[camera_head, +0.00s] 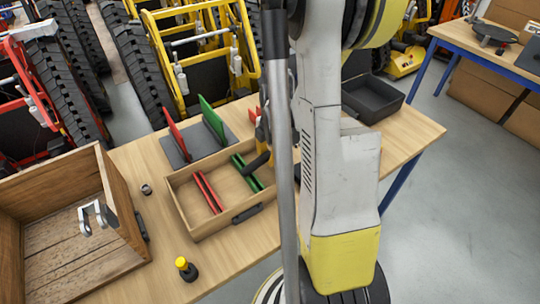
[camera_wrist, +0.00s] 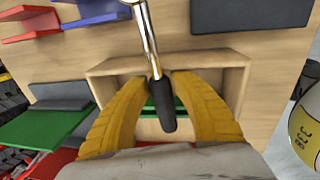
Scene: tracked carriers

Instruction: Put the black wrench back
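The black wrench shows in the wrist view as a black handle (camera_wrist: 161,104) with a silver shaft running up out of frame; its far end is cut off. My gripper (camera_wrist: 158,82) has its yellow fingers closed in on either side of the handle and appears to hold it. In the head view the black handle (camera_head: 257,162) sticks out below my gripper (camera_head: 262,135), over the right part of a shallow wooden tray (camera_head: 190,228). My arm hides much of the gripper and the rest of the wrench there. The tray holds red (camera_head: 209,193) and green (camera_head: 240,165) dividers.
A wooden crate (camera_head: 122,205) with grey metal hooks (camera_head: 97,215) stands left. A small metal part (camera_head: 146,189) and a yellow-capped bottle (camera_head: 187,270) are on the table. Upright red and green panels (camera_head: 212,120) stand behind the tray; a black bin (camera_head: 375,100) is at the right.

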